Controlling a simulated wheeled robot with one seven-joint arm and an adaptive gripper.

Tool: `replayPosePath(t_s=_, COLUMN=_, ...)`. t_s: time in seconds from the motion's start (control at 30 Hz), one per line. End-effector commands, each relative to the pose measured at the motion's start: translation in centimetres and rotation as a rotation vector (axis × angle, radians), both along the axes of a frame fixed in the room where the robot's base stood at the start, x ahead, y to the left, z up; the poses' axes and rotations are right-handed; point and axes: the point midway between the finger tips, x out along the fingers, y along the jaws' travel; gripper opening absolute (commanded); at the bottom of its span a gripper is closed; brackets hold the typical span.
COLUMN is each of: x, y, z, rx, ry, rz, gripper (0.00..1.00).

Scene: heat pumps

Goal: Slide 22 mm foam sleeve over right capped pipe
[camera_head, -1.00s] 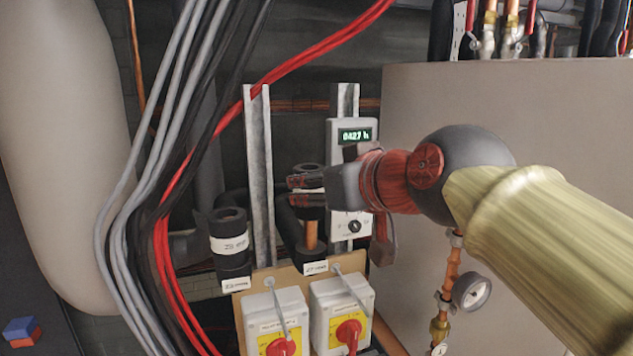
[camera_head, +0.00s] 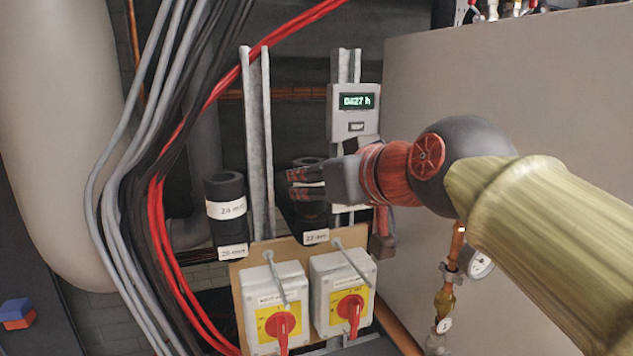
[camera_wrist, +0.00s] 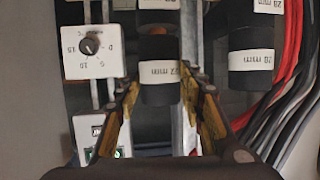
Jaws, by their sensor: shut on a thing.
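The dark foam sleeve (camera_head: 308,163) is held in my gripper (camera_head: 302,184), upright above the right pipe. In the wrist view my gripper (camera_wrist: 160,88) has a finger on each side of the sleeve (camera_wrist: 160,96), which bears a white 22 mm label. That view is upside down. A short brown-copper stretch of the right pipe (camera_wrist: 157,48) shows between the sleeve and the lower dark lagging with its white tag (camera_wrist: 158,4). In the head view the tag (camera_head: 316,237) sits just below the sleeve, and the pipe's end is hidden.
A second dark sleeve (camera_head: 226,188) with a white band stands at left above its own tag. Two isolator switches (camera_head: 279,312) with red knobs are below. A grey controller (camera_head: 354,100) stands close behind my gripper. Red and grey cables (camera_head: 163,205) hang at left.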

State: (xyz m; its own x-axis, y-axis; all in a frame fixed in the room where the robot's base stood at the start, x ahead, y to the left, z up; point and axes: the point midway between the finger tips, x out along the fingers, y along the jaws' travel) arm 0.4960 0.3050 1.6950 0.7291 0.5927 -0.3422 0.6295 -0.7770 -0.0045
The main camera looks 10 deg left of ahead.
Motion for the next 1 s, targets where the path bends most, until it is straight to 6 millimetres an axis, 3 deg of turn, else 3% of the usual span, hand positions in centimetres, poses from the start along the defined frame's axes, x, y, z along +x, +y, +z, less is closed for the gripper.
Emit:
replayPosePath(t_s=0.47, x=0.01, y=0.00, z=-0.65, rx=0.000, ry=0.000, rz=0.000, gripper=0.31)
replayPosePath(t_s=0.5, x=0.00, y=-0.01, z=-0.65, rx=0.000, ry=0.000, rz=0.000, gripper=0.39)
replayPosePath(t_s=0.8, x=0.01, y=0.00, z=-0.66, rx=0.000, ry=0.000, rz=0.000, gripper=0.56)
replayPosePath(t_s=1.0, x=0.01, y=0.00, z=-0.66, rx=0.000, ry=0.000, rz=0.000, gripper=0.60)
